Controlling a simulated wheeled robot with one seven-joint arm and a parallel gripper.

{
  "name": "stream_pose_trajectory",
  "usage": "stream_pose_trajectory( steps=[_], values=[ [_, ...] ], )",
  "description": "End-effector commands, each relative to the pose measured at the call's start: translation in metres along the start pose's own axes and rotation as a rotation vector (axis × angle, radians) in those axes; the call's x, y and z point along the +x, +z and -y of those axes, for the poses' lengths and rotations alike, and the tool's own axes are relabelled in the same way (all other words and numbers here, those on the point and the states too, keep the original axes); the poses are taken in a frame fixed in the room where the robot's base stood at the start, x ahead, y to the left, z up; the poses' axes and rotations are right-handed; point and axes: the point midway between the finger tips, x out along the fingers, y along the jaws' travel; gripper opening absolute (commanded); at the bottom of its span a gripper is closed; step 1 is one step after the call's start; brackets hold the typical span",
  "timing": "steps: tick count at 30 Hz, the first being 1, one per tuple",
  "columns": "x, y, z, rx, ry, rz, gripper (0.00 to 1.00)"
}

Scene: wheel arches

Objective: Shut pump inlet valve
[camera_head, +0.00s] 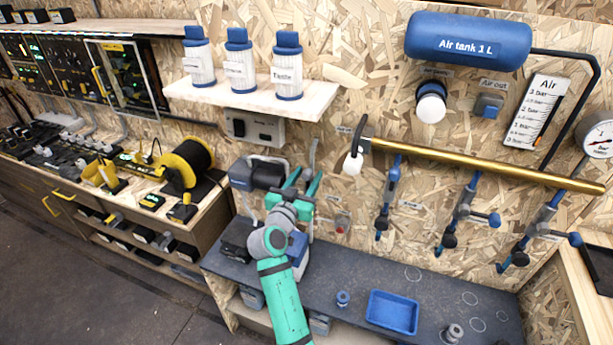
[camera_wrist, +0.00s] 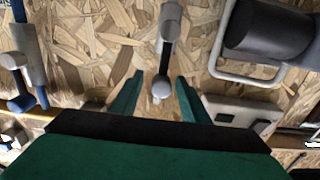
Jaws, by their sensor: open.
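A grey valve lever (camera_wrist: 170,30) with a rounded knob stands on the wood-chip wall, its knob end between my fingers in the wrist view. In the head view the grey lever (camera_head: 313,153) points upward beside the dark pump (camera_head: 270,173), just beyond my gripper (camera_head: 303,181). My gripper (camera_wrist: 160,82) is open, with one green finger on each side of the knob and visible gaps. I cannot tell the exact depth between fingertips and knob. No readable label marks this lever as the pump inlet valve.
The pump (camera_wrist: 265,30) and its grey bracket are close on the right in the wrist view. A socket box (camera_head: 255,128) is above. A brass pipe (camera_head: 480,165) and several blue-handled valves are to the right. A blue tray (camera_head: 392,312) sits on the dark bench.

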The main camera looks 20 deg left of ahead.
Motion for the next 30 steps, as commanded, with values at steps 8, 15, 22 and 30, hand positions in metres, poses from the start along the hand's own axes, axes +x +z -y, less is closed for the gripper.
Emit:
stream_pose_trajectory(
  steps=[8,15,22,30],
  values=[
    [0.004,0.0,0.003,0.0,-0.004,0.001,0.42],
    [0.004,0.0,0.002,0.0,-0.003,0.001,0.08],
    [0.005,0.0,0.002,0.002,-0.002,0.001,0.0],
    [0.007,0.001,-0.011,0.073,0.006,0.002,0.0]
  ],
)
